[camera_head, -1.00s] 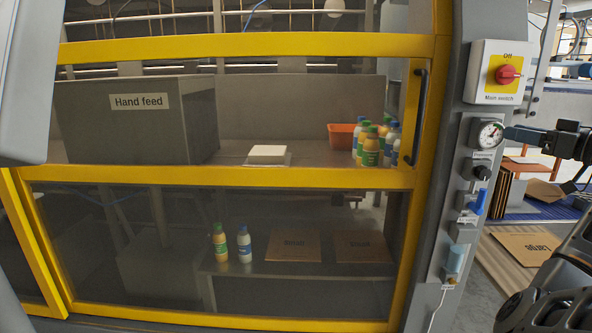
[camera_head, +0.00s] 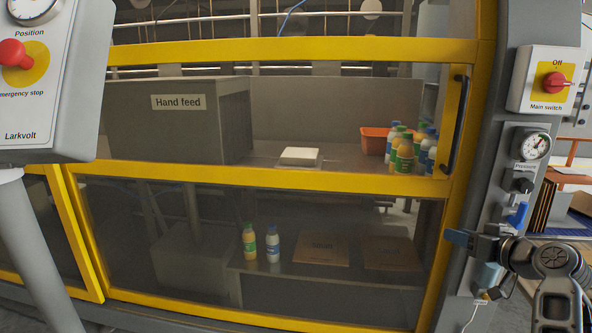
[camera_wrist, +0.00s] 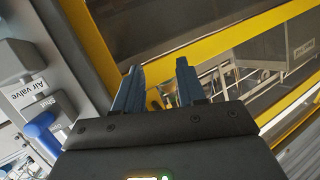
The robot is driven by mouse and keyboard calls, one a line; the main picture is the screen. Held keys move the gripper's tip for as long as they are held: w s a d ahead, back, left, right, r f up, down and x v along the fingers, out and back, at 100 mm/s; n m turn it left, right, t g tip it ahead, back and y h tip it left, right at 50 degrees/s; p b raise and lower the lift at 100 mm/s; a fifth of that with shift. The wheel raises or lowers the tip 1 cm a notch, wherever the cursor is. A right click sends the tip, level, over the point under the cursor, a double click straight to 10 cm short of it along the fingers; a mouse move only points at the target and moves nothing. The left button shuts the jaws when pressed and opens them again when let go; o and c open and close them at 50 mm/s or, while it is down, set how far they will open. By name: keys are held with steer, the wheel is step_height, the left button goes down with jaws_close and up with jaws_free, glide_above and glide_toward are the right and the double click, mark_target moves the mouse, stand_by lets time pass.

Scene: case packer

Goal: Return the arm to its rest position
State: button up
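My gripper (camera_head: 458,238) is at the right in the head view, in front of the machine's yellow frame and grey control column. In the wrist view its two blue fingers (camera_wrist: 157,88) stand apart with nothing between them. My arm reaches in from the lower right of the head view, bent at a dark joint. The blue air valve handle (camera_wrist: 40,125) is left of the fingers in the wrist view and also shows just above the gripper in the head view (camera_head: 517,214).
The main switch (camera_head: 553,80) and pressure gauge (camera_head: 531,145) are on the column above my gripper. The guard door's black handle (camera_head: 454,124) is near. An emergency stop panel (camera_head: 40,85) juts in at the upper left. Several bottles (camera_head: 404,153) stand behind the guard.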

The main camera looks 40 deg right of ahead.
steer(key=w+a+f+g, duration=0.1)
steer(key=a+f, duration=0.4)
steer(key=a, duration=0.2)
steer(key=a+f+g, duration=0.1)
steer(key=a+f, duration=0.3)
steer(key=a, duration=0.3)
steer(key=s+a+f+n+y+p, duration=0.1)
steer(key=s+a, duration=0.1)
steer(key=a, duration=0.5)
steer(key=s+a+f+n, duration=0.1)
steer(key=s+a+f, duration=0.1)
steer(key=a, duration=0.5)
steer(key=s+a+r+n+t+y+p, duration=0.1)
steer(key=s+a+r+n+y, duration=0.1)
steer(key=s+a+r, duration=0.4)
steer(key=s+a+r+n+t+y, duration=0.2)
steer(key=s+a+r, duration=0.4)
steer(key=a, duration=0.7)
steer(key=shift+s+a+n+t+y+p, duration=0.3)
steer(key=shift+s+n+y, duration=0.5)
steer(key=shift+s, duration=0.4)
steer(key=shift+c, duration=0.3)
